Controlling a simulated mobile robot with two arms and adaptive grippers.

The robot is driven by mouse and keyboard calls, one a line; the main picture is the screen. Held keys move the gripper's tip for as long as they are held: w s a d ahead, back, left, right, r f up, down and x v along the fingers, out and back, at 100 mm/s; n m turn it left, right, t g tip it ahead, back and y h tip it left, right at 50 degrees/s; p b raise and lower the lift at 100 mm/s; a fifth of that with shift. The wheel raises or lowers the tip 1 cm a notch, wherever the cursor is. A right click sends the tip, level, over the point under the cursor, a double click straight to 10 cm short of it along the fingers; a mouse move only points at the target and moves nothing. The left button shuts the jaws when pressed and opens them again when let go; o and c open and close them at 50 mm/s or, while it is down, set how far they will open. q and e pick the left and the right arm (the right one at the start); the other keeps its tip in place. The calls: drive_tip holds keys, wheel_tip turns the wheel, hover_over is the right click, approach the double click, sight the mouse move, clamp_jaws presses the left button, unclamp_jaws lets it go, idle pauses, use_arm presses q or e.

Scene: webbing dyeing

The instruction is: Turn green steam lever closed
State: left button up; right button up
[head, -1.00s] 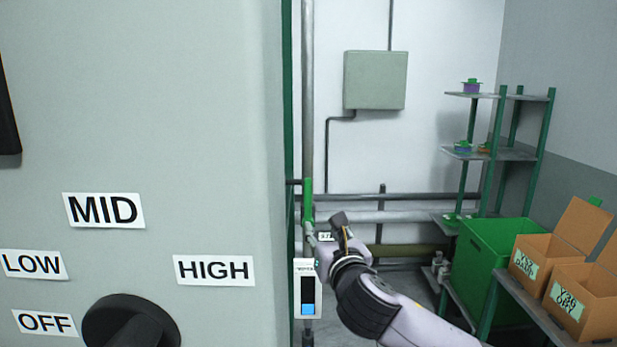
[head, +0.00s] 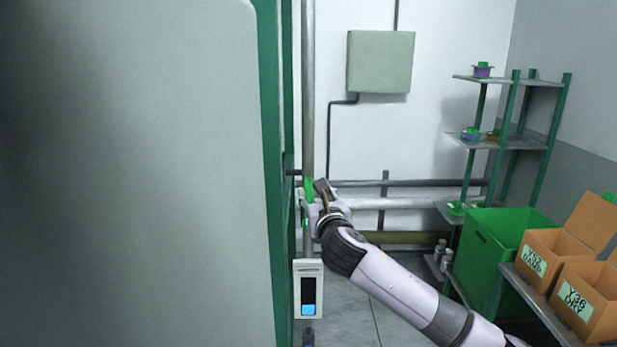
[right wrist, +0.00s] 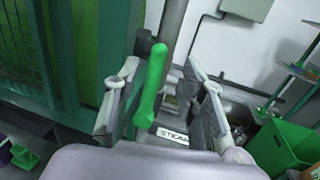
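The green steam lever (head: 309,187) stands on the vertical pipe right of the machine cabinet in the head view. In the right wrist view the lever (right wrist: 152,85) points up and lies between the two fingers of my right gripper (right wrist: 162,92). The fingers are spread, with visible gaps on both sides of the lever. In the head view my right gripper (head: 318,194) is at the lever and hides its lower part. A label reading STEAM (right wrist: 173,136) is partly visible below the lever. My left gripper is out of view.
The grey cabinet (head: 130,170) fills the left of the head view, close to the lever. A white gauge (head: 308,289) sits below it on the pipe. Horizontal pipes (head: 405,203) run behind. A green bin (head: 492,250), cardboard boxes (head: 583,300) and a shelf (head: 500,142) stand at right.

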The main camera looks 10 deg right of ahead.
sight(309, 184)
drive_tip(key=w+p, duration=0.1)
drive_tip(key=w, duration=0.5)
drive_tip(key=shift+a+r+p, duration=0.1)
drive_tip(key=shift+r+p, duration=0.05)
drive_tip(key=shift+p, duration=0.15)
drive_tip(key=shift+w, duration=0.55)
clamp_jaws()
